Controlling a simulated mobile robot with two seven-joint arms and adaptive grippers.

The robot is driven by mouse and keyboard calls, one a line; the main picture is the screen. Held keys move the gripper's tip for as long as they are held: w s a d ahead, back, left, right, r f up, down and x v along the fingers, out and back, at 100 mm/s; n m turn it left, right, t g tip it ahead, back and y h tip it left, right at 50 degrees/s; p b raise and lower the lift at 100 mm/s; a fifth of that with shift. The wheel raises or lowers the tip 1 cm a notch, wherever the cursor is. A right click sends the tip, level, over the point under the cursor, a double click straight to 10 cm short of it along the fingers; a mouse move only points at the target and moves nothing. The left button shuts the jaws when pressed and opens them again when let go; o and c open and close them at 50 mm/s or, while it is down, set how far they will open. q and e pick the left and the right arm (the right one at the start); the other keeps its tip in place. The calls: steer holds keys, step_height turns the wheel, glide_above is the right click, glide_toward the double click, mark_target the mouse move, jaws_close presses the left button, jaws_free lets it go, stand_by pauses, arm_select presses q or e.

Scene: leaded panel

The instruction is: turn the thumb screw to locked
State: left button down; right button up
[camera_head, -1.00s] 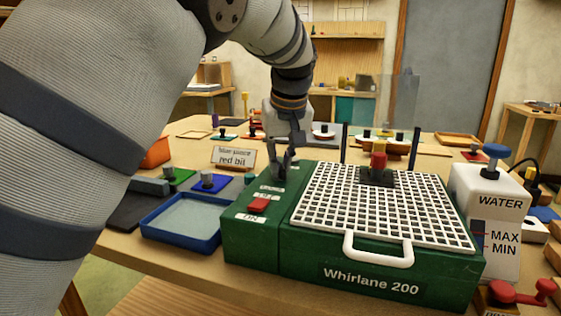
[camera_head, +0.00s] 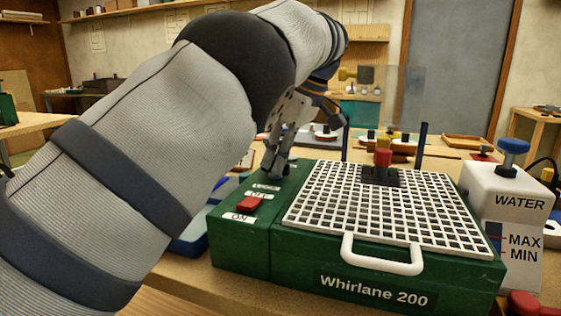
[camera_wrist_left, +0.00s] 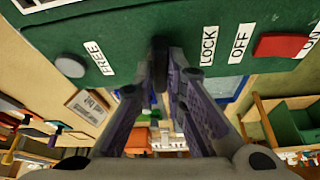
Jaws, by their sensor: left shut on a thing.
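The green Whirlane 200 machine (camera_head: 240,237) stands on the table, with labels and a red switch (camera_head: 250,203) on its left top. My left gripper (camera_head: 275,168) is at the back of that top, by the LOCK label. In the left wrist view the gripper (camera_wrist_left: 160,78) is shut on the dark thumb screw (camera_wrist_left: 160,58), which sits between the FREE label (camera_wrist_left: 99,58) and the LOCK label (camera_wrist_left: 208,46). The fingers hide much of the screw, so its exact angle is hard to tell. My right gripper is not in view.
A white grid (camera_head: 340,215) with a red-topped post (camera_head: 383,157) covers the machine's right part. A white WATER tank (camera_head: 510,200) stands to the right. A blue tray (camera_head: 192,238) lies at left, partly hidden by my arm. Dark upright posts stand behind the grid.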

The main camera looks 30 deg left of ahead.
arm_select(q)
steer(key=shift+w+f+n+g, duration=0.1)
steer(key=shift+n+g, duration=0.2)
steer(key=shift+n, duration=0.4)
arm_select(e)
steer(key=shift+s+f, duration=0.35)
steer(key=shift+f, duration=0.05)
arm_select(q)
steer(key=shift+b, duration=0.3)
steer(key=c, duration=1.6)
jaws_free()
steer(key=shift+c, duration=0.2)
